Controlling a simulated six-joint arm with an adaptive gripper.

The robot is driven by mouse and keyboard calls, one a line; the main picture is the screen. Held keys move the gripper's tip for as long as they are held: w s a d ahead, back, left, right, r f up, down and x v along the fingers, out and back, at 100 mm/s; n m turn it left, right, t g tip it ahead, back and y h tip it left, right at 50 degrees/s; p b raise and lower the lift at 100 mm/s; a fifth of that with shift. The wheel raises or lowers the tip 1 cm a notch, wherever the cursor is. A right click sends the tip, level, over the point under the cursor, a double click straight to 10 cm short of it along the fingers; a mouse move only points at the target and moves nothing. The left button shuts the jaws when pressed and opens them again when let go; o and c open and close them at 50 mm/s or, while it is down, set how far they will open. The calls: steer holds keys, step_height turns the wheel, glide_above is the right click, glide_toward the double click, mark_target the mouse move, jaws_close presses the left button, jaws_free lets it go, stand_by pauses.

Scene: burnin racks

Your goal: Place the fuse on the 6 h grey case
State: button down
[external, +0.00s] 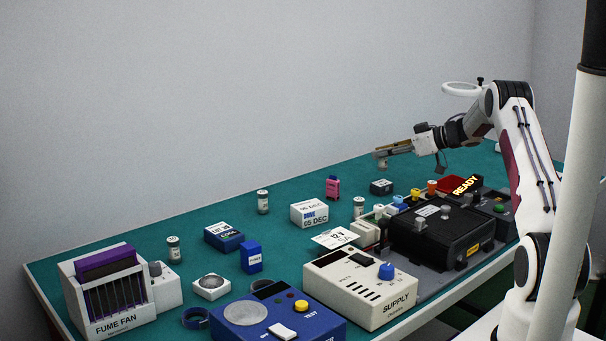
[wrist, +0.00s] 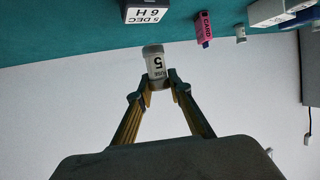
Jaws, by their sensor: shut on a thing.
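My gripper (wrist: 160,88) is shut on a small white fuse (wrist: 157,66) with a grey cap, marked 5. In the external view my gripper (external: 381,152) holds the fuse (external: 382,164) above the green table, clear of the surface. The dark grey case (external: 381,188) sits on the table below the gripper in that view. In the wrist view the case (wrist: 146,10) shows at the top edge, its label reading 5 DEC and 6 H. The fuse is apart from the case, and nothing shows on the case's top.
A pink card holder (external: 332,187), a white 05 DEC box (external: 310,213) and another fuse (external: 358,207) stand left of the case. A black tester (external: 441,232) with a READY sign and coloured plugs stands nearer the front. The table behind the case is clear.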

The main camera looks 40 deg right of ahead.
mark_target(383, 165)
steer(key=shift+f, duration=1.8)
steer(key=shift+f, duration=0.1)
steer(key=c, duration=1.8)
jaws_free()
steer(key=shift+c, duration=0.2)
